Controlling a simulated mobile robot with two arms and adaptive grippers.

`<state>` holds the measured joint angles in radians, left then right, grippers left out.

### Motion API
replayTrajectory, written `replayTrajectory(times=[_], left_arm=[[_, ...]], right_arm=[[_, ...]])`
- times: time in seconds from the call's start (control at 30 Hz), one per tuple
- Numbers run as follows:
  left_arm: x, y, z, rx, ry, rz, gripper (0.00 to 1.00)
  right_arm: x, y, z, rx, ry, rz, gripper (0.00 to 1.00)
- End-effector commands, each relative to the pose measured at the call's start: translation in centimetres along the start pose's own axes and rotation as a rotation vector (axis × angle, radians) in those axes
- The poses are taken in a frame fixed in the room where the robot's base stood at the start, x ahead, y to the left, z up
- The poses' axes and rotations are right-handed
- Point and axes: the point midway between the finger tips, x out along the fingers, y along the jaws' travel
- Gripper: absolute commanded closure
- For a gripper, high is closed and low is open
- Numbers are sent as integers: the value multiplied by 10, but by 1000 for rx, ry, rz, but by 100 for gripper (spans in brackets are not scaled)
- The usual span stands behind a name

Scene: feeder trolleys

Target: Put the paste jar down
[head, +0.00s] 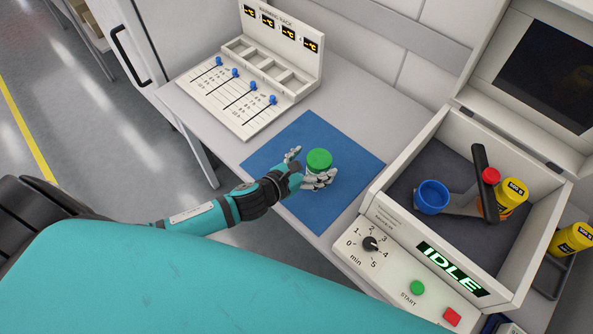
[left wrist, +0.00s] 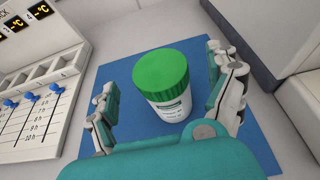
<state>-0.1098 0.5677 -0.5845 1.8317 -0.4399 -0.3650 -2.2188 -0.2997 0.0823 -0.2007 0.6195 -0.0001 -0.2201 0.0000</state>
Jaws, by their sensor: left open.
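The paste jar (head: 319,161) is white with a green lid and a label. It stands upright on the blue mat (head: 352,159). The jar also shows in the left wrist view (left wrist: 163,84), between the fingers and apart from them on both sides. My left gripper (head: 305,168) is open around the jar, with its fingers low beside it. The left wrist view shows the same open fingers (left wrist: 170,95). The lower part of the jar is partly hidden by the fingers in the head view. My right gripper is not in view.
A rack with blue sliders (head: 239,89) and temperature displays stands behind left. At right is an open mixer box (head: 408,226) showing IDLE, with a blue cup (head: 432,196) and a yellow jar (head: 511,198) inside. The mat around the jar is clear.

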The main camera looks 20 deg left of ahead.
Motion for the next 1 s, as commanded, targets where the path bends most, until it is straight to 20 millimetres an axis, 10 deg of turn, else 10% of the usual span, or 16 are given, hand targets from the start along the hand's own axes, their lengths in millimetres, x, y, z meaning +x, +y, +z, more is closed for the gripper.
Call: replayTrajectory(times=[0.4, 1.0], left_arm=[[-77, 0, -2, 0, 2, 1, 11], [-85, 0, 0, 0, -1, 1, 11]], right_arm=[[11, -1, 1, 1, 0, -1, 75], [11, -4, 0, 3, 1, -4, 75]])
